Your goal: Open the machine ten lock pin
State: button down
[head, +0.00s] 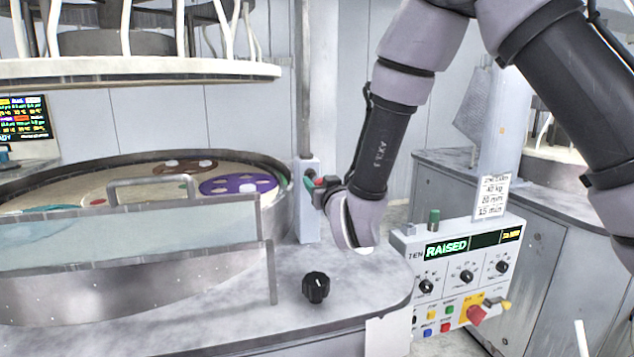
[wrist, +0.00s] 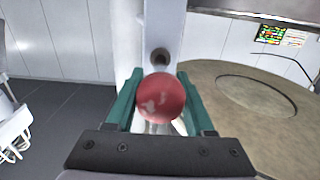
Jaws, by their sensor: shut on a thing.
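The lock pin's red ball knob (wrist: 161,98) sits between the green fingers of my gripper (wrist: 160,100) in the wrist view. The knob has pale worn patches. Behind it a pale post (wrist: 162,20) carries a dark round fitting (wrist: 160,58). In the head view my gripper (head: 316,186) is at the post (head: 306,220) beside the round platen tub, and a bit of red shows between its fingers. The pin's shaft is mostly hidden by the knob. The machine ten panel (head: 465,270) reads "TEN" and "RAISED".
A clear guard with a handle (head: 150,185) stands in front of the tub with coloured discs. A black knob (head: 316,287) sits on the grey worktop (head: 370,285). A raised round plate (head: 140,68) hangs above the tub. The panel has a red emergency knob (head: 476,315).

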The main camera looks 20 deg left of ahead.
jog(key=shift+c, duration=1.3)
grip_release()
jog(key=shift+s+d, duration=0.1)
jog(key=shift+s, duration=0.05)
jog(key=v, duration=1.1)
jog(key=shift+d, duration=0.1)
